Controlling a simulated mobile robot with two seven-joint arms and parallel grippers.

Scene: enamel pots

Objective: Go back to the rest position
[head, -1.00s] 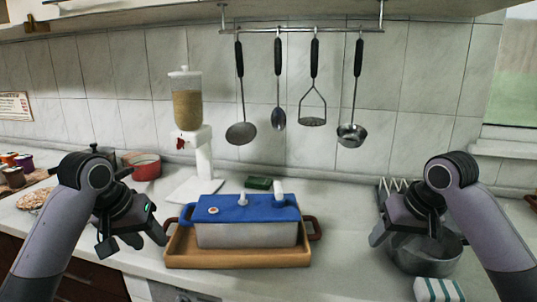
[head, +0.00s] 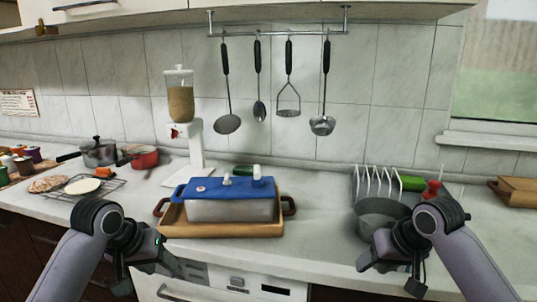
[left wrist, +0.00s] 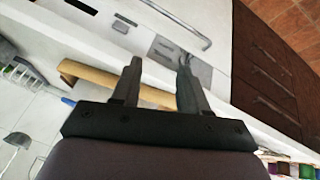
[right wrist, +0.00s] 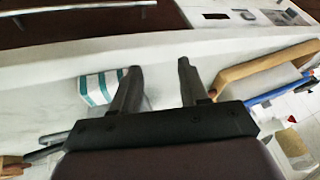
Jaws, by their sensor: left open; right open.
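My left gripper (head: 150,278) is open and empty in front of the counter edge, low on the left of the head view. Its two fingers also show apart and empty in the left wrist view (left wrist: 159,68). My right gripper (head: 388,275) is open and empty, low on the right, in front of the grey metal pot. Its fingers show apart with nothing between them in the right wrist view (right wrist: 158,72).
A grey metal pot (head: 378,217) and a dish rack (head: 372,180) stand on the right. A striped sponge or cloth (right wrist: 100,86) shows in the right wrist view. A dispenser (head: 181,100), red pot (head: 144,156) and cooling rack (head: 98,190) are left.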

